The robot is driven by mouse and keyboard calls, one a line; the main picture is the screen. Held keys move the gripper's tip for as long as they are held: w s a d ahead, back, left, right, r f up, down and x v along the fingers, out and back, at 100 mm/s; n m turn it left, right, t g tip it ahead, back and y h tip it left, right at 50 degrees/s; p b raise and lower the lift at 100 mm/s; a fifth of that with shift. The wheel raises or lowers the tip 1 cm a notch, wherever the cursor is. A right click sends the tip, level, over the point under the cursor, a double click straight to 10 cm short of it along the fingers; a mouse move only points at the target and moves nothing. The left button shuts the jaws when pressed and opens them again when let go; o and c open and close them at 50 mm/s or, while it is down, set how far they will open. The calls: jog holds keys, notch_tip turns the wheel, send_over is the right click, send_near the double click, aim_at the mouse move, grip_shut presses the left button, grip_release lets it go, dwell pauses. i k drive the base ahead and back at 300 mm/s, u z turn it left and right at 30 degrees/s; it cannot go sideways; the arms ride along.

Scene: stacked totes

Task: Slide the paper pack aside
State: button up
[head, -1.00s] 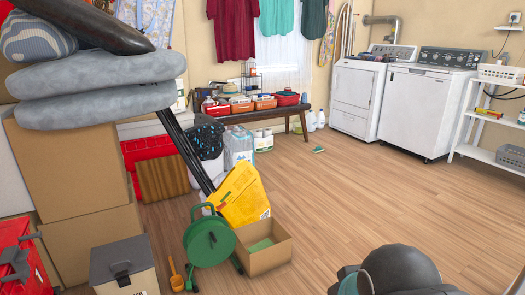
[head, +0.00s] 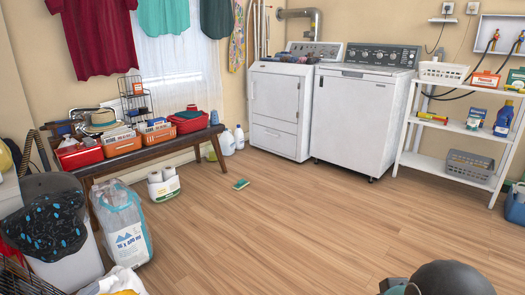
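The paper pack (head: 163,184), a small pack of white rolls with a green and red printed label, stands on the wood floor in front of the bench. It is left of the middle in the head view, and nothing touches it that I can see. My gripper is not in view. Only a dark rounded part of my own arm shows at the bottom right edge, far from the pack.
A shrink-wrapped bottle pack (head: 122,235) stands left of the paper pack. Behind is a wooden bench (head: 150,150) with several bins; jugs (head: 228,142) stand past it. A green-yellow sponge (head: 241,184) lies on the floor. The floor to the right is open, up to a white shelf (head: 450,172).

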aim_at(159, 192)
jog(key=u, duration=0.05)
jog(key=i, duration=2.35)
jog(key=u, duration=0.95)
jog(key=i, duration=1.65)
jog(key=u, duration=1.6)
jog(key=i, duration=0.6)
jog(key=u, duration=0.2)
